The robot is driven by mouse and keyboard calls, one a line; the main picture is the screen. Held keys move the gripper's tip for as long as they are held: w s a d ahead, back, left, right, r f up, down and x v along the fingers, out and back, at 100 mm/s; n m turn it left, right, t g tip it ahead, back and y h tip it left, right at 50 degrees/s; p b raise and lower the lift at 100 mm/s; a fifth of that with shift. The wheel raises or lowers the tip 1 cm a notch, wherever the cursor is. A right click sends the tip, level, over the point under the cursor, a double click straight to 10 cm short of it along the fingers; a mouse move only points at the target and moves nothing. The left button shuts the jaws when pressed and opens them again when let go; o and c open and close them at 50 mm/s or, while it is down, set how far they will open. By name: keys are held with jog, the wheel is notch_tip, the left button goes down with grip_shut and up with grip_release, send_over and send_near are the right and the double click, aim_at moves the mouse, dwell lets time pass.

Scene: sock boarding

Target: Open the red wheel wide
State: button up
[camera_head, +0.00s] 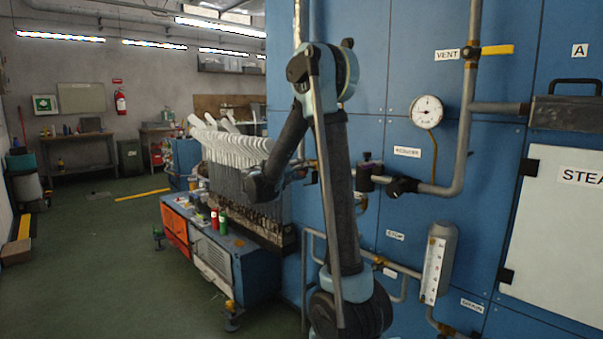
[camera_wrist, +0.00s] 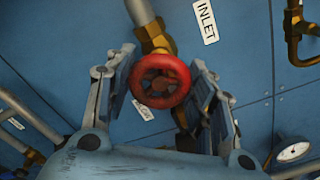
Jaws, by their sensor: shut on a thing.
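The red wheel (camera_wrist: 161,80) is a round handwheel on a brass valve (camera_wrist: 155,38), in the middle of the wrist view. My gripper (camera_wrist: 164,70) has one finger on each side of the wheel and is shut on its rim. How far the wheel is turned cannot be told. In the head view my gripper (camera_head: 298,172) is partly hidden behind my own arm, close to the blue panel, and the red wheel cannot be made out there.
An INLET label (camera_wrist: 205,20) sits beside the valve. The blue panel (camera_head: 405,60) carries a gauge (camera_head: 427,112), grey pipes (camera_head: 467,140) and a sight glass (camera_head: 434,265). A machine with white sock forms (camera_head: 225,145) stands left of my arm.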

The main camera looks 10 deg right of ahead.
jog(key=shift+w+a, duration=0.15)
jog(key=o, duration=1.1)
jog(key=shift+c, duration=0.2)
jog(key=v, duration=1.2)
jog(key=shift+f, duration=0.1)
